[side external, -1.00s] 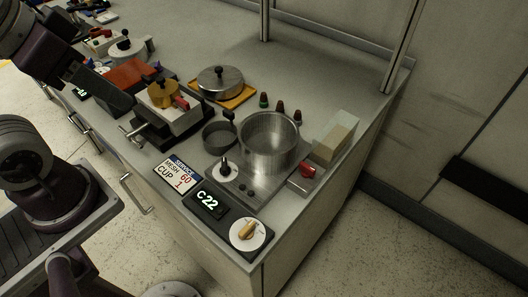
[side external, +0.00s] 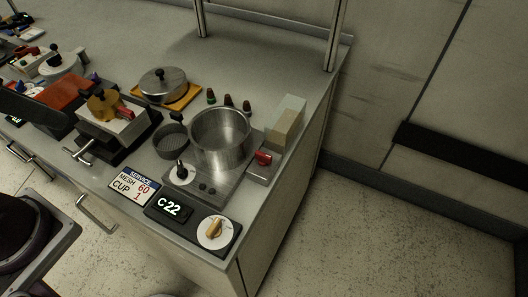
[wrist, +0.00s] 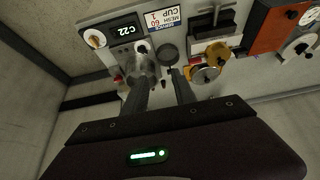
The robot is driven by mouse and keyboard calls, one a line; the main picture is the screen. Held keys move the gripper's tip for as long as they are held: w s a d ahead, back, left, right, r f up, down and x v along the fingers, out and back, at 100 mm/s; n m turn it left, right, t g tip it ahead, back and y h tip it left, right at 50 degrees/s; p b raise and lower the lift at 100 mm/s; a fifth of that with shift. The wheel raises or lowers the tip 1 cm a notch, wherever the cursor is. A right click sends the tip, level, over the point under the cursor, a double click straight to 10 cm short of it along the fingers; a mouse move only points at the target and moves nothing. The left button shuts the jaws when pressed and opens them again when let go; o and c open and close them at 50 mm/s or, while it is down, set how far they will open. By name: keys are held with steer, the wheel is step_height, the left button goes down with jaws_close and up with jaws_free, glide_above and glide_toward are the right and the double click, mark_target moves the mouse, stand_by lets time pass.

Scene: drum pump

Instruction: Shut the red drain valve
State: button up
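A red knob or lever (side external: 263,158) sits on a small grey block at the bench's right edge, beside the steel pot (side external: 220,140). A second red handle (side external: 125,112) shows beside the brass-coloured part on the clamp-like device. No label tells which one is the drain valve, and I cannot tell how either is turned. My gripper (wrist: 160,78) shows in the wrist view, its two fingers apart with nothing between them. It is over the bench, and the pot (wrist: 142,68) lies partly behind one finger.
A display reading C22 (side external: 168,207) and a white dial (side external: 215,232) are at the front corner. Tan and grey blocks (side external: 285,127), small dark bottles (side external: 229,101) and a lidded pan (side external: 163,84) stand around the pot. A metal post (side external: 337,35) rises at the back.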

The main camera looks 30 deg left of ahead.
steer(key=m+g, duration=0.6)
steer(key=m, duration=1.2)
glide_above(263, 154)
step_height(263, 154, down, 16)
steer(key=shift+f, duration=0.1)
step_height(263, 154, down, 7)
steer(key=shift+f, duration=0.15)
jaws_close()
